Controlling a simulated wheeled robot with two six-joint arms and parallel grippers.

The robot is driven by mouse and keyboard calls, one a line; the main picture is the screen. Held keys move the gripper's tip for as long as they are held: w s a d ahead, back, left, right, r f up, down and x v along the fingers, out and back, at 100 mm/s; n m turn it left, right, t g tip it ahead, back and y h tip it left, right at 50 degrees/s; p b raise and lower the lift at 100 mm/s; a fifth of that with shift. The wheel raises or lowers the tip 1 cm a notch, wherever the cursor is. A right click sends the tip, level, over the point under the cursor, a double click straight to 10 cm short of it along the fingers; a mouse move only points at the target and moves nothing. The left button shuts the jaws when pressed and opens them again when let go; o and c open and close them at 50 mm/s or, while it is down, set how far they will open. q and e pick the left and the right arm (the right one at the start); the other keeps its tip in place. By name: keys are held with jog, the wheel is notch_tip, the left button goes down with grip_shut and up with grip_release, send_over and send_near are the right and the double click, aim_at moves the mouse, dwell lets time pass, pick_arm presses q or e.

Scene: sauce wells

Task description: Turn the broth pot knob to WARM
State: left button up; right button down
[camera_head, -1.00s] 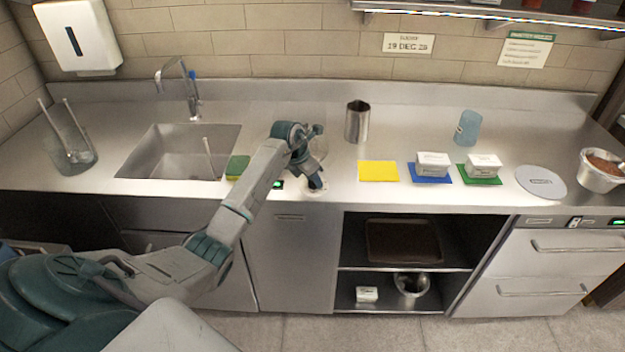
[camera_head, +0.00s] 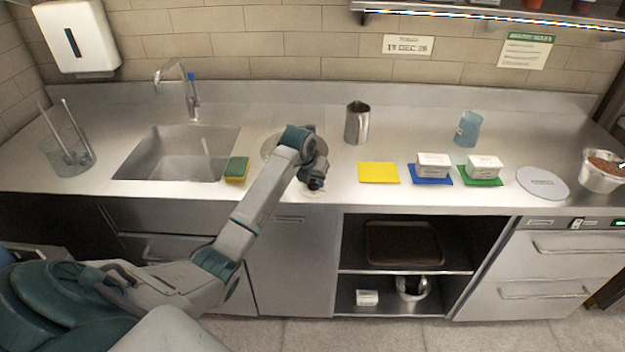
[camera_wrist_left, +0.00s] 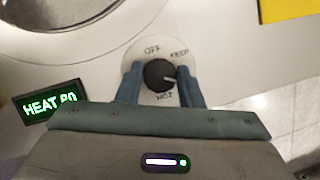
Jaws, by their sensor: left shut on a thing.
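The black broth pot knob (camera_wrist_left: 159,75) sits on a round pale dial (camera_wrist_left: 134,56) in the left wrist view. My left gripper (camera_wrist_left: 161,86) is shut on it, one finger on each side. The dial reads OFF at the top, KEEP at upper right and HOT below. A white mark on the knob points right, between KEEP and HOT. No WARM label shows; the right finger covers part of the dial. A green-lit display (camera_wrist_left: 49,103) reads "HEAT 80", its end partly hidden. In the head view my left gripper (camera_head: 316,183) hides the knob.
The round pot well (camera_head: 268,148) lies behind my wrist; its metal rim (camera_wrist_left: 72,27) shows in the left wrist view. A green and yellow sponge (camera_head: 236,169) is to the left, a steel pitcher (camera_head: 357,123) behind right, and a yellow mat (camera_head: 379,173) to the right.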

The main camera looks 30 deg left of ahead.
dwell(0.3)
pick_arm(q)
jog(key=o, duration=1)
jog(key=shift+c, duration=0.2)
jog(key=b+v, duration=0.3)
jog(key=v, duration=0.7)
jog(key=shift+r, duration=0.4)
jog(key=shift+s+d, duration=0.1)
